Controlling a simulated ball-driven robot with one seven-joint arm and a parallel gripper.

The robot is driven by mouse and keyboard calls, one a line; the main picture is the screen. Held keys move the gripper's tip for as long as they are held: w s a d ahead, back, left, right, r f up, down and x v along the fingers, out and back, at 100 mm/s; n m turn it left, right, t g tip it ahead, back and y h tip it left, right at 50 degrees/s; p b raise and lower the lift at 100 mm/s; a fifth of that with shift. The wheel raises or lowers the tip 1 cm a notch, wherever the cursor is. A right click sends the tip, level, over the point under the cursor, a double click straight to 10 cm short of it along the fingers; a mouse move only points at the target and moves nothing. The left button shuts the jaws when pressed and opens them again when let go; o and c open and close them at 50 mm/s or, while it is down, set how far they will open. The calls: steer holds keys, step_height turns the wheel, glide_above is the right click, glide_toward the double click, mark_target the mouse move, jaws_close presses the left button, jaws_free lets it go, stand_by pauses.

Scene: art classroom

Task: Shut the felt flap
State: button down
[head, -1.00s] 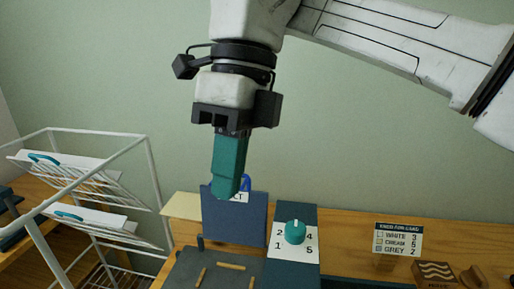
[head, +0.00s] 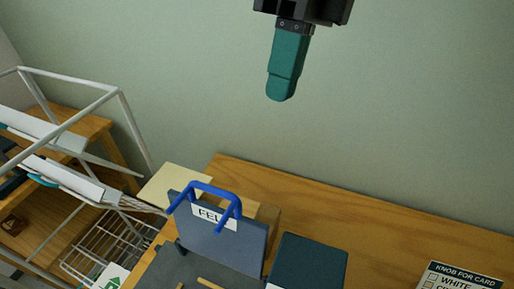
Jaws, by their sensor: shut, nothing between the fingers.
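The felt flap (head: 222,240) is a grey-blue panel standing up, leaning slightly, at the lower middle of the head view. It carries a white label reading "FEL", partly covered, and a bright blue loop handle (head: 207,188) at its top edge. A dark surface with tan strips lies in front of its foot. My gripper (head: 281,97) has teal fingers pressed together, pointing down. It is empty and shows well above and to the right of the flap, apart from it.
A dark box (head: 308,265) stands right of the flap. A card reading "KNOB FOR CARD" (head: 460,277) is at the lower right. A pale sheet (head: 172,183) lies behind the flap. A white wire rack (head: 88,105) stands at left. The wooden tabletop (head: 385,232) at right is mostly clear.

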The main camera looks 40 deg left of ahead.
steer(key=s+f+p, duration=0.1)
steer(key=s+f, duration=0.5)
steer(key=f, duration=0.4)
steer(key=shift+s+a, duration=0.2)
steer(key=shift+s, duration=0.2)
steer(key=shift+f, duration=0.1)
